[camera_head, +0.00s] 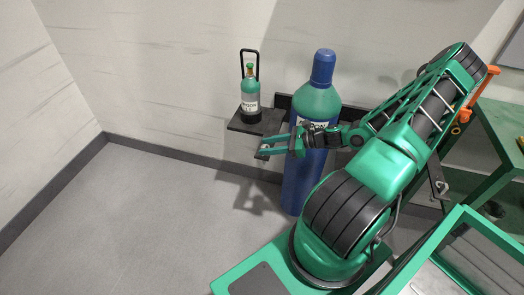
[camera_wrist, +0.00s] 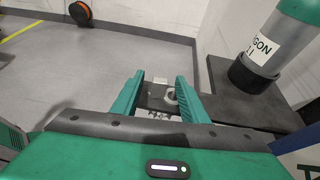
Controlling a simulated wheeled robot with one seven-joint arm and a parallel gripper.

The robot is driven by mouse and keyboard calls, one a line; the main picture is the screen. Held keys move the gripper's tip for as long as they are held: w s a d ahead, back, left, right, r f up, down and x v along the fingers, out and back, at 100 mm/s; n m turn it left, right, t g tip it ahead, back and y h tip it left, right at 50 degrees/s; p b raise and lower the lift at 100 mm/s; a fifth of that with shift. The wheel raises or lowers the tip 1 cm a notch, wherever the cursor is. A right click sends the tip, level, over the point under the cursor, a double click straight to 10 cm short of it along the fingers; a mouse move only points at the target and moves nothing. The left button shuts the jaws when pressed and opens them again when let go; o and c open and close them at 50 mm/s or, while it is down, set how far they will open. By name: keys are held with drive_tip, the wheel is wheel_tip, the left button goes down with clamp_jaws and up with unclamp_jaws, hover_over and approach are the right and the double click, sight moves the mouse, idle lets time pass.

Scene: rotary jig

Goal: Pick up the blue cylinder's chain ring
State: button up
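The blue cylinder (camera_head: 302,182) stands upright by the wall, with a green shoulder and a blue cap. My gripper (camera_head: 261,147) reaches across its front, with the fingers pointing left past it. In the wrist view my gripper (camera_wrist: 158,82) is open, its two green fingers apart. A small pale metal ring (camera_wrist: 171,96), which looks like the chain ring, sits between the fingers on a dark bracket, nearer the right finger. I cannot tell whether a finger touches it. The chain itself is not clear in either view.
A small argon cylinder (camera_head: 250,95) with a black handle stands on a dark shelf (camera_head: 240,126), close beside my gripper; the shelf also shows in the wrist view (camera_wrist: 222,80). A green bench (camera_head: 500,125) is at the right. The floor at left (camera_head: 110,220) is clear.

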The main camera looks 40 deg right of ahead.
sight(264, 146)
drive_tip(key=shift+x, duration=1.05)
clamp_jaws()
drive_tip(key=shift+r, duration=0.1)
